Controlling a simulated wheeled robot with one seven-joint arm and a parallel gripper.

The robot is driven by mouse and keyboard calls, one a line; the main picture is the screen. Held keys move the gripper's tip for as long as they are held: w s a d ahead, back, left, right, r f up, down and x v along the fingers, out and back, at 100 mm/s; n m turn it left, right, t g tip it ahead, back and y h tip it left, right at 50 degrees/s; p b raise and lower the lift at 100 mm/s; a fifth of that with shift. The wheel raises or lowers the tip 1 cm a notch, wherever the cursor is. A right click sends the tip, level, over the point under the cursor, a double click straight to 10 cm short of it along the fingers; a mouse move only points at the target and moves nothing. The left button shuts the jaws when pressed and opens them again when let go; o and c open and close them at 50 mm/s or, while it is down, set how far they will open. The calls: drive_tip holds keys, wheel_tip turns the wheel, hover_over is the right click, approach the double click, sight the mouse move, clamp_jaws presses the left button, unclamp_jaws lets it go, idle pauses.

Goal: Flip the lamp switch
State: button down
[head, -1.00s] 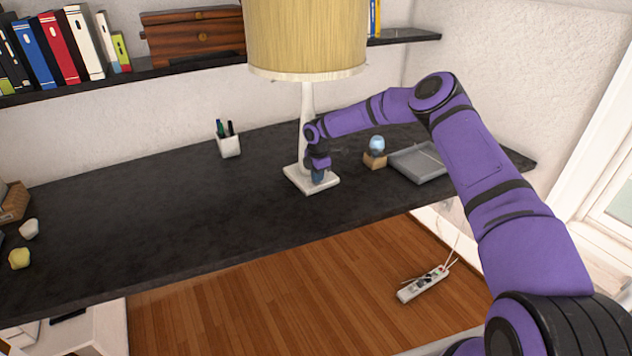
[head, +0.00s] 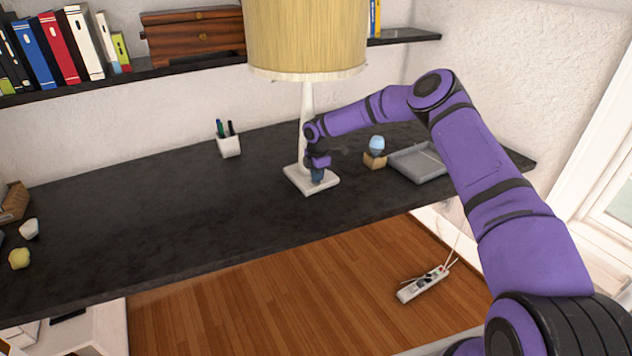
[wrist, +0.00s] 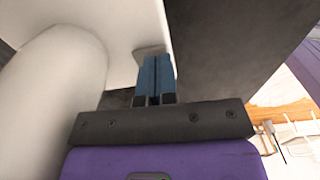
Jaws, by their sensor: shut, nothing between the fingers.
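The lamp stands on the dark desk, with a cream shade (head: 305,40), a white stem (head: 307,100) and a square white base (head: 295,180). My gripper (head: 317,176) points down over the front right part of the base. In the wrist view, the blue fingers of my gripper (wrist: 155,75) are together with nothing between them. The thick white stem (wrist: 60,90) is close on the left.
A pen cup (head: 229,145) stands left of the lamp. A small wooden block with a blue globe (head: 376,148) and a grey tray (head: 418,162) lie to the right. The desk (head: 150,210) is clear at centre left. A shelf (head: 170,66) runs behind.

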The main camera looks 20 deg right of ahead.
drive_tip(key=shift+r, duration=2.95)
